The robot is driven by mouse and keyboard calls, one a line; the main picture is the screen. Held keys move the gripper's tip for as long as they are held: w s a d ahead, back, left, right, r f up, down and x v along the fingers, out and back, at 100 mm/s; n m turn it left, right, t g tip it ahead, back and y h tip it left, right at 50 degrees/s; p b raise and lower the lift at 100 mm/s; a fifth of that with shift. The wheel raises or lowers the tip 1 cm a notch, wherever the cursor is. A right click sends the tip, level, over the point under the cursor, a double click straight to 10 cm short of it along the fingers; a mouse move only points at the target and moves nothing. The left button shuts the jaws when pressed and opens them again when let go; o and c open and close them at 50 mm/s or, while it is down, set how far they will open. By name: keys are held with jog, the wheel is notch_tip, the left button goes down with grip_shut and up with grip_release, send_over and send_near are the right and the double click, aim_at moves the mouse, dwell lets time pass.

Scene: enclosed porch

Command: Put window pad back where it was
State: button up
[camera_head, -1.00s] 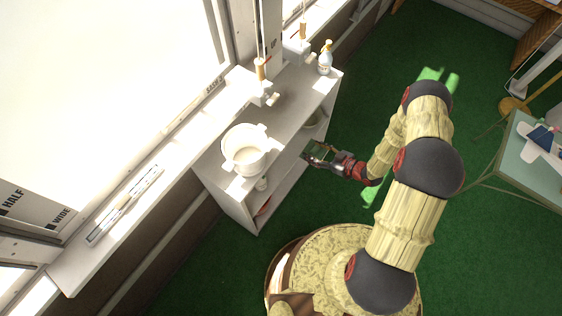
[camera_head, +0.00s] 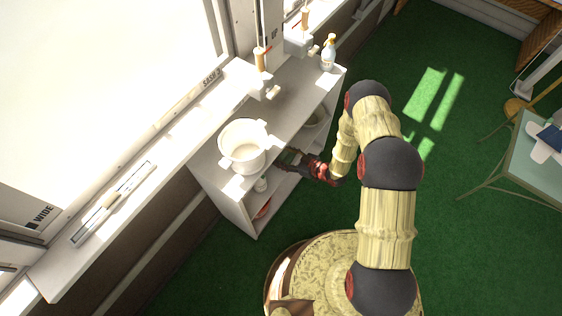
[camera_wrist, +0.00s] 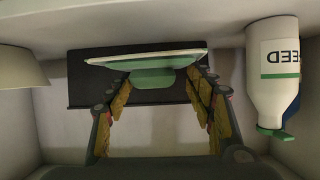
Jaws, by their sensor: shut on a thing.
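The window pad (camera_wrist: 147,59) is a flat green piece with a pale edge and a rounded green grip. In the wrist view, my gripper (camera_wrist: 153,80) is shut on that grip between its two yellow-sided fingers. A dark rectangular panel (camera_wrist: 88,89) shows just behind the pad; I cannot tell if they touch. In the head view, my gripper (camera_head: 290,159) reaches into the open side of the white shelf unit (camera_head: 240,205), under its top board. The pad is mostly hidden there.
A white bottle with a green cap (camera_wrist: 270,75) stands to the right of the pad in the wrist view, appearing upside down. A pale rounded container (camera_wrist: 22,68) is at left. A white pot (camera_head: 243,147) and a spray bottle (camera_head: 328,54) stand on the unit's top.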

aim_at(285, 161)
jog(key=shift+a+f, duration=0.15)
jog(key=shift+f, duration=0.05)
jog(key=shift+w+a+f+b, duration=0.15)
jog(key=shift+f+b, duration=0.3)
jog(key=shift+f, duration=0.45)
jog(key=shift+s+a+f+b, duration=0.15)
jog(key=shift+f+b, duration=0.25)
jog(key=shift+f, duration=0.5)
jog(key=shift+w+f, duration=0.1)
jog(key=shift+f, duration=0.05)
jog(key=o, duration=1)
